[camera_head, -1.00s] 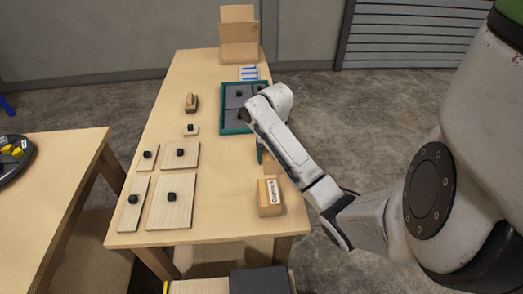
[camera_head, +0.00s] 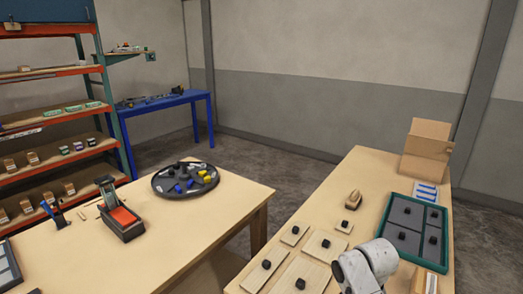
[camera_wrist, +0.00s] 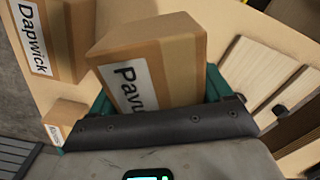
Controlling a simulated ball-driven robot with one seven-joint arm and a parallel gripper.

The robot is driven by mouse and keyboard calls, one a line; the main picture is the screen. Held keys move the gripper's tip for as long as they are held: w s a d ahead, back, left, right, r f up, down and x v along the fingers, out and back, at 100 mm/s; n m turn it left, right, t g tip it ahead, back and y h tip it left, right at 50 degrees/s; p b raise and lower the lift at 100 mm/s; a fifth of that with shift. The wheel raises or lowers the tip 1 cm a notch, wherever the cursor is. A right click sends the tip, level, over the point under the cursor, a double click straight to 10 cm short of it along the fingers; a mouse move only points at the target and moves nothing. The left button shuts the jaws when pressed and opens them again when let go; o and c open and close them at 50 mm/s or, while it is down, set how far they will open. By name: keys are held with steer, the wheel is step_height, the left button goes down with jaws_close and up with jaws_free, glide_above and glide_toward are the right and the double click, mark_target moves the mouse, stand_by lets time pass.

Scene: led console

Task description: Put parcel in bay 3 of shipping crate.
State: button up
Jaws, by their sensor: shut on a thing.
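In the wrist view a cardboard parcel (camera_wrist: 150,50) with a white label, partly readable as "Pavu", sits between the green fingers of my gripper (camera_wrist: 156,92). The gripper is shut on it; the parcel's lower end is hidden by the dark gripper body. In the head view only a white part of my arm shows at the bottom, and the gripper is out of frame. A teal-rimmed tray (camera_head: 396,200) has grey compartment panels with black knobs. I cannot tell whether it is the shipping crate, and no bay number is readable.
Another parcel labelled "Dapwick" (camera_wrist: 62,35) and a small box (camera_wrist: 65,115) show in the wrist view. A round dark tray (camera_head: 160,190) stands on the left table.

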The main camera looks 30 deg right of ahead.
steer(key=w+a+f+n, duration=0.1)
steer(key=a+f+n, duration=0.1)
steer(key=a, duration=0.6)
steer(key=w+a+f+n+b, duration=0.1)
steer(key=w+a+f+n, duration=0.1)
steer(key=a, duration=0.7)
steer(key=w+a+f+n+b, duration=0.1)
steer(key=a+n, duration=0.3)
steer(key=a, duration=0.4)
steer(key=shift+w+a+f, duration=0.3)
steer(key=shift+w+f, duration=0.15)
steer(key=shift+f, duration=0.4)
